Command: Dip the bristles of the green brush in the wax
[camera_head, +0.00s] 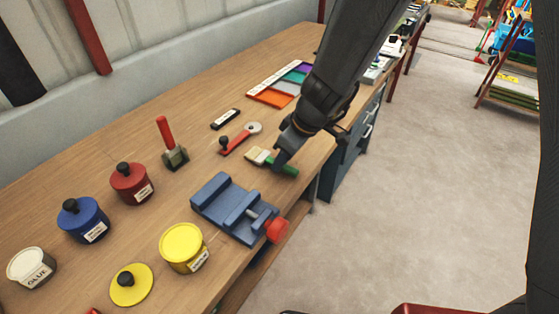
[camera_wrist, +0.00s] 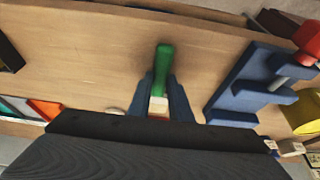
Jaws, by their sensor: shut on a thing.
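The green brush (camera_head: 289,169) lies at or just above the bench top near its front edge; I cannot tell if it touches. Its pale bristles (camera_head: 257,155) point left in the head view. My gripper (camera_head: 281,160) is shut on the brush from above. In the wrist view my two fingers (camera_wrist: 160,95) flank it, with the green handle (camera_wrist: 164,58) beyond them and the bristles mostly hidden. A yellow pot (camera_head: 183,262) stands open, filled with yellow stuff. Its knobbed yellow lid (camera_head: 130,288) lies beside it. The pot labels are too small to read for wax.
A blue vise (camera_head: 226,205) with a red knob stands between the brush and the yellow pot. Lidded red (camera_head: 131,187) and blue (camera_head: 84,224) pots and a white glue pot (camera_head: 31,268) stand at left. A red-handled tool (camera_head: 171,147) stands upright behind.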

